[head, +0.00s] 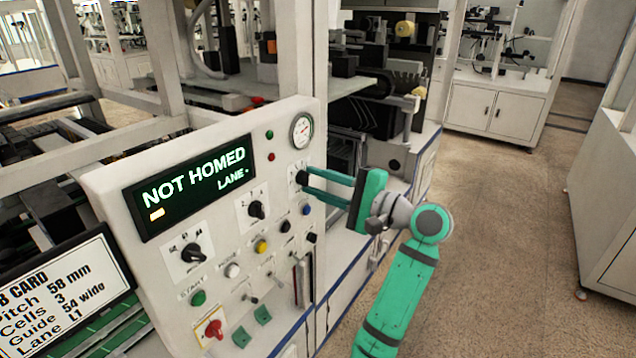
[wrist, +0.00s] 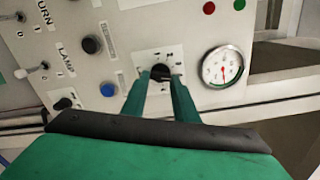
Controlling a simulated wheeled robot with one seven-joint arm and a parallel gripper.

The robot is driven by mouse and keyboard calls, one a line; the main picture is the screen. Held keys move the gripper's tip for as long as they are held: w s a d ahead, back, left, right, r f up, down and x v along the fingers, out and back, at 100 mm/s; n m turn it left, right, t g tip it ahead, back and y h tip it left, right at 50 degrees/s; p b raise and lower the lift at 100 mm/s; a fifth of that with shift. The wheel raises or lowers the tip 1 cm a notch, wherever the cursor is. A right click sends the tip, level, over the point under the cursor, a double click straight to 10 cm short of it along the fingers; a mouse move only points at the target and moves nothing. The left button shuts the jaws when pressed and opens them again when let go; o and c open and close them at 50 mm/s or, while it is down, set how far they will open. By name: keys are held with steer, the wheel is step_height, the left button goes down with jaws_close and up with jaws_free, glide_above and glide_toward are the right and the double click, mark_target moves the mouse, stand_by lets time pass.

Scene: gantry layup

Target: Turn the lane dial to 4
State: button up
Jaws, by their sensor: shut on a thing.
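The lane dial is a small black knob (wrist: 160,73) on a white label plate with marks around it, just beside the round gauge. In the head view the dial (head: 300,178) sits at the upper right of the white control panel (head: 135,262), below the gauge. My gripper (head: 306,181) reaches in from the right with its two green fingers at the dial. In the wrist view my gripper (wrist: 160,82) has one finger on each side of the knob and is shut on it. The dial's numbers are too small to read. The display (head: 190,188) reads "NOT HOMED" and "LANE -".
A gauge (head: 302,130) sits just above the dial. Other black selectors (head: 193,253), coloured buttons (head: 262,246) and a red knob (head: 213,329) crowd the panel. A job card (head: 62,290) stands at lower left. The floor (head: 500,230) to the right is clear.

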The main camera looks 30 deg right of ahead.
steer(key=o, duration=1.1)
steer(key=shift+c, duration=0.2)
steer(key=v, duration=1.1)
